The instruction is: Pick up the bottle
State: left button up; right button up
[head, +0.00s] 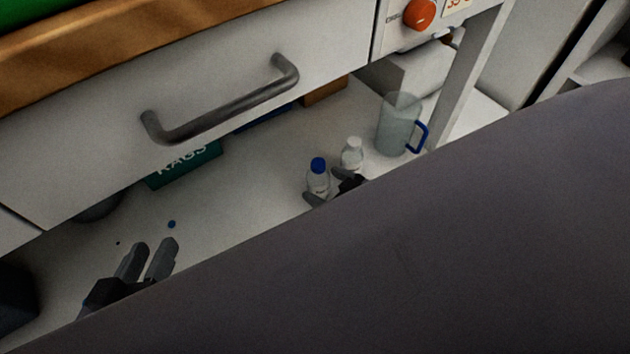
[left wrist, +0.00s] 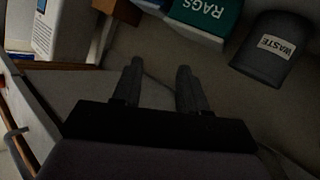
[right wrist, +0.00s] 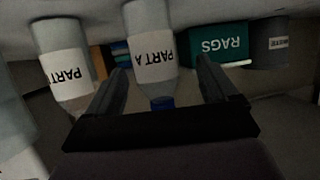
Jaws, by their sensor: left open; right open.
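A clear bottle with a blue cap (head: 318,178) stands upright on the white surface below the drawer. A second bottle with a white cap (head: 351,155) stands just to its right. My right gripper (head: 329,190) is open at the near side of the blue-capped bottle, partly hidden by my dark body. In the right wrist view the blue-capped bottle (right wrist: 153,55), labelled "PART A", appears upside down between the open fingers; contact cannot be told. The other bottle (right wrist: 66,68) is outside the left finger. My left gripper (head: 148,258) is open, empty and far left of the bottles.
A clear jug (head: 396,125) with a blue handle stands right of the bottles. A green rags box (head: 183,167) is at the back left. A waste bin (left wrist: 270,48) shows in the left wrist view. The drawer handle (head: 225,108) overhangs. A small blue object (head: 171,224) lies left.

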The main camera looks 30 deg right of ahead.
aim_at(313, 178)
jog(key=b+x, duration=0.2)
jog(key=x, duration=0.1)
jog(key=b+x, duration=0.1)
jog(key=shift+w+d+f, duration=0.2)
jog(key=shift+w+f, duration=0.15)
jog(key=shift+f, duration=0.15)
jog(key=shift+w+a, duration=0.1)
jog(key=shift+w, duration=0.25)
pick_arm(q)
jog(key=shift+s+a+m+t+y, duration=0.15)
jog(key=shift+a+m+t, duration=0.1)
jog(key=shift+a+t, duration=0.25)
jog(key=shift+s+a+m+t+y, duration=0.15)
jog(key=shift+a+m+t, duration=0.15)
jog(key=shift+a, duration=0.3)
pick_arm(e)
jog(key=c, duration=1.1)
jog(key=shift+c, duration=0.2)
pick_arm(q)
jog(key=shift+r, duration=0.1)
pick_arm(e)
jog(key=shift+r, duration=0.1)
